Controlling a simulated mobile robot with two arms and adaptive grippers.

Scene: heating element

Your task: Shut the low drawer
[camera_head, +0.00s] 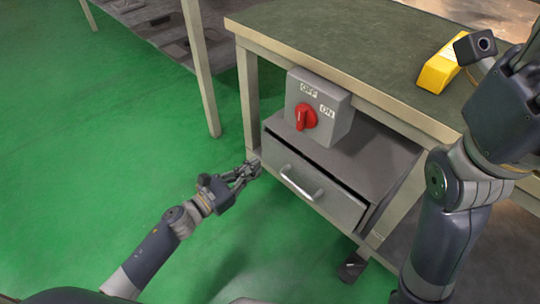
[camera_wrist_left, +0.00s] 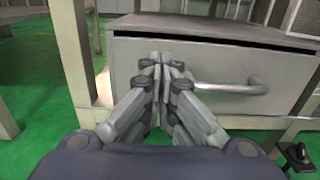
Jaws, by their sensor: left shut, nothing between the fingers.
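The low drawer (camera_head: 319,194) is a grey box front with a silver bar handle (camera_head: 301,183), under the workbench. A dark gap along its top and right edges shows it stands a little open. In the left wrist view the drawer front (camera_wrist_left: 220,60) fills the upper middle, with its handle (camera_wrist_left: 234,86) to the right of the fingers. My left gripper (camera_head: 254,165) is shut and empty at the drawer front's left edge, left of the handle. Its fingertips (camera_wrist_left: 167,60) overlap the drawer front in the wrist view; I cannot tell whether they touch. My right gripper's fingers are not visible.
A grey switch box (camera_head: 320,105) with a red knob sits above the drawer. The green-topped workbench (camera_head: 330,40) overhangs it and carries a yellow device (camera_head: 438,72). A bench leg (camera_head: 247,100) stands just left of the drawer. The green floor at left is clear.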

